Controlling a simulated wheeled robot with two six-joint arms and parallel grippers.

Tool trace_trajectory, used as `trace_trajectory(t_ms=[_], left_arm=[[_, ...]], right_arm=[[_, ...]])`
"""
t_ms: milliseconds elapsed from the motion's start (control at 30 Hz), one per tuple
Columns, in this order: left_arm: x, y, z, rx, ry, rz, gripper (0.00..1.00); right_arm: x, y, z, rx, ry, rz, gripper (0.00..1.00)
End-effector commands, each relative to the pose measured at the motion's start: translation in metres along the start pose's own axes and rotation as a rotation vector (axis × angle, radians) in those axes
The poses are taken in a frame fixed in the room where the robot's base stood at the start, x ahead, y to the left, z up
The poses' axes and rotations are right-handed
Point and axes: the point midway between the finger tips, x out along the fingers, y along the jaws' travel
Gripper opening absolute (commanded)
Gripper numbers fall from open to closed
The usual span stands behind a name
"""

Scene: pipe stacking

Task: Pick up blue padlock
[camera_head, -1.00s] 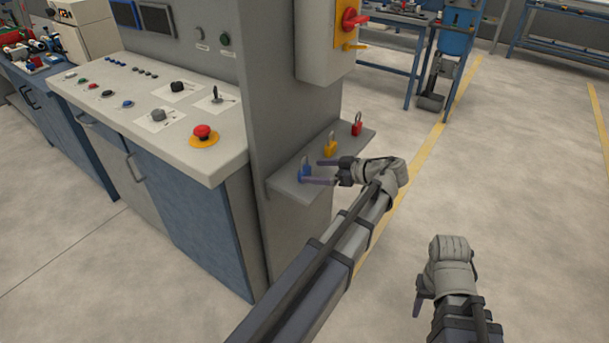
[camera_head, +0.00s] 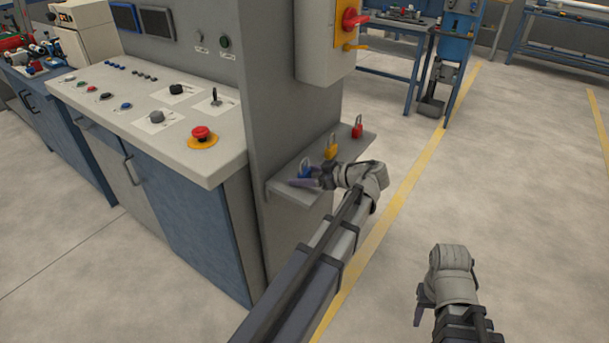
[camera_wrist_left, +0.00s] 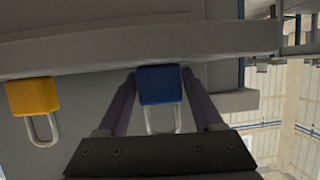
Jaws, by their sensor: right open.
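The blue padlock (camera_head: 305,172) stands on a small grey shelf (camera_head: 290,192) on the side of the control cabinet. In the left wrist view the padlock (camera_wrist_left: 160,84) shows its blue body, with its metal shackle hanging down in the picture. My left gripper (camera_head: 306,178) is at the padlock, one finger on each side of its body. In the left wrist view the fingertips (camera_wrist_left: 160,73) are very close to its sides; I cannot tell if they touch it. My right gripper (camera_head: 420,305) is open and empty above the floor at the lower right.
A yellow padlock (camera_head: 331,150) and a red padlock (camera_head: 357,129) stand farther back on the same shelf. The yellow one also shows in the left wrist view (camera_wrist_left: 32,97). The control desk (camera_head: 150,115) is to the left. The floor to the right is open.

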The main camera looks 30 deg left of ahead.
Motion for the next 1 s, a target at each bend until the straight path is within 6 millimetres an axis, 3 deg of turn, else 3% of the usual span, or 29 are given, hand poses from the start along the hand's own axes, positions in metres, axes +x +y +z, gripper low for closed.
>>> trace_trajectory(t_ms=[67, 567, 1000], left_arm=[[-0.0001, 0.0000, 0.0001, 0.000, 0.000, 0.000, 0.58], [-0.0002, 0.0000, 0.0002, 0.000, 0.000, 0.000, 0.01], [-0.0029, 0.0000, -0.0064, 0.000, 0.000, 0.000, 0.00]], right_arm=[[0.0000, 0.0000, 0.0000, 0.000, 0.000, 0.000, 0.47], [0.0000, 0.0000, 0.0000, 0.000, 0.000, 0.000, 0.47], [-0.0069, 0.0007, 0.0004, 0.000, 0.000, 0.000, 0.47]])
